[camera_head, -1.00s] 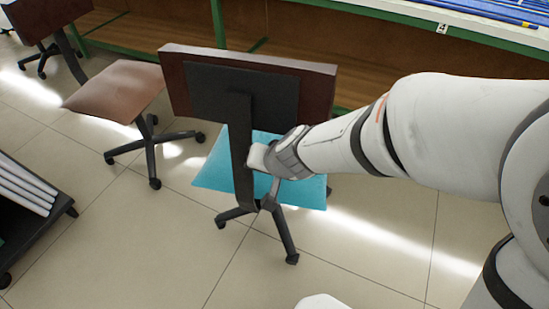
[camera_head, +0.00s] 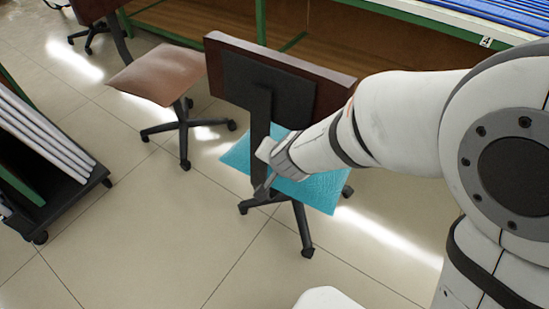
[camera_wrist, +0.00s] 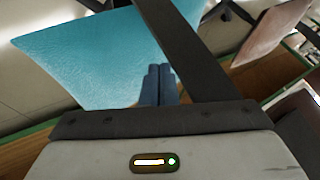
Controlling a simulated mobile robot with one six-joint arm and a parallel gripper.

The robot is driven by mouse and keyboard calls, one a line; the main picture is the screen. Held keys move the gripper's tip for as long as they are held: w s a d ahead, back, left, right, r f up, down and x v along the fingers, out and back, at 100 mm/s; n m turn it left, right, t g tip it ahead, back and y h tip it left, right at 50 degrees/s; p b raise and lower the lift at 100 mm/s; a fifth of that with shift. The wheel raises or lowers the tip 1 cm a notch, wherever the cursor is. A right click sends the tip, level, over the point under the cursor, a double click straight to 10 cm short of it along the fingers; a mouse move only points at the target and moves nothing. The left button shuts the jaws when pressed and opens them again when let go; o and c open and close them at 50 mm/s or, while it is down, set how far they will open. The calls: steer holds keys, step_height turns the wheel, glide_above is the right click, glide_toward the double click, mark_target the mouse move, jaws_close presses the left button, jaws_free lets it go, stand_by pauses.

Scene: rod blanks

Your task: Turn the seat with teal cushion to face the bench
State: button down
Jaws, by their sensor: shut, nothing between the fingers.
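The seat with teal cushion (camera_head: 318,188) stands in the middle of the head view on a black wheeled base. The bench (camera_head: 487,41), green-framed, runs along the back.
A brown-cushioned seat (camera_head: 155,74) stands to the left, near the teal one. A dark cart with pale rods (camera_head: 45,130) is at the far left. The tiled floor in front (camera_head: 150,255) is clear. A white rounded part shows at the bottom edge.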

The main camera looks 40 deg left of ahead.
steer(key=s+d+r+p, duration=0.3)
steer(key=d+r+p, duration=0.2)
steer(key=d+r, duration=0.3)
steer(key=shift+d+p, duration=0.3)
steer(key=shift+d, duration=0.1)
